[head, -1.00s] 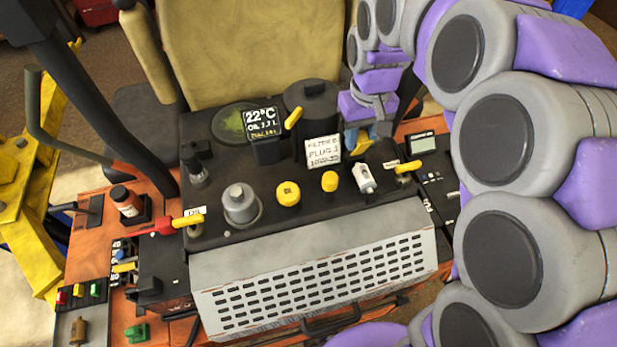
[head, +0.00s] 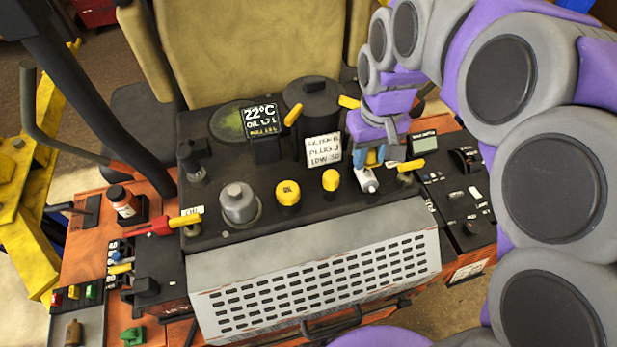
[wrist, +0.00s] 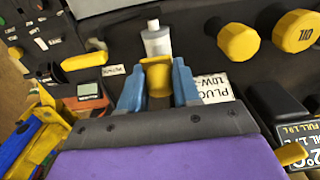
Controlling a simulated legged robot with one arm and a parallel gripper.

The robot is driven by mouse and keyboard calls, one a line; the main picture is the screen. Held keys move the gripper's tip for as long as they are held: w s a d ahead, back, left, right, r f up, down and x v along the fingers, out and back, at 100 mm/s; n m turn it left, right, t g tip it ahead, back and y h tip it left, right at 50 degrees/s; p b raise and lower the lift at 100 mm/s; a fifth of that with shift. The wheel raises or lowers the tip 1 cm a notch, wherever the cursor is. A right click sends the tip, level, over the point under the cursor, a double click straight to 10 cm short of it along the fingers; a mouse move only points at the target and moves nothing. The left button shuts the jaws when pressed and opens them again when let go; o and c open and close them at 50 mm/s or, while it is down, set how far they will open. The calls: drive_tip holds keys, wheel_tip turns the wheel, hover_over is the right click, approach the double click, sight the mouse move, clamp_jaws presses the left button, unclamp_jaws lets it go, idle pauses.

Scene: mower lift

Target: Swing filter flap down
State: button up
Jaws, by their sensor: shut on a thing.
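My gripper (head: 370,156) is at the back right of the black engine deck, just behind a small white cylinder (head: 366,181). In the wrist view, the two blue fingers of my gripper (wrist: 157,88) are shut on a yellow tab (wrist: 156,72). The white cylinder (wrist: 156,40) is just beyond it. The tab looks like the handle of the filter flap, but the flap itself is hidden or cannot be told apart under my gripper. A yellow piece (head: 348,102) shows behind my gripper.
Yellow caps (head: 288,192), a paper label (head: 323,149) and a 22°C display (head: 261,121) stand left of my gripper. A yellow lever (head: 411,166) and a small meter (head: 424,143) are to its right. A perforated grey panel (head: 315,285) slopes down in front.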

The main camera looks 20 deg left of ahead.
sight(374, 165)
drive_tip(key=shift+s+d+f, duration=0.1)
drive_tip(key=shift+s+f, duration=0.05)
drive_tip(key=shift+s+d+f+b, duration=0.3)
drive_tip(key=shift+s+f+b, duration=0.15)
drive_tip(key=shift+f, duration=0.2)
drive_tip(key=shift+o, duration=0.2)
drive_tip(key=shift+s+d+f+b, duration=0.15)
drive_tip(key=shift+s+f+b, duration=0.1)
drive_tip(key=shift+f, duration=0.2)
drive_tip(key=shift+s+d+f+b, duration=0.1)
drive_tip(key=shift+s+d+f, duration=0.1)
drive_tip(key=shift+f, duration=0.25)
drive_tip(key=o, duration=0.8)
drive_tip(key=shift+w+a, duration=0.15)
drive_tip(key=shift+c, duration=0.2)
drive_tip(key=shift+r, duration=0.1)
drive_tip(key=shift+r+p, duration=1.4)
drive_tip(key=shift+r, duration=2.05)
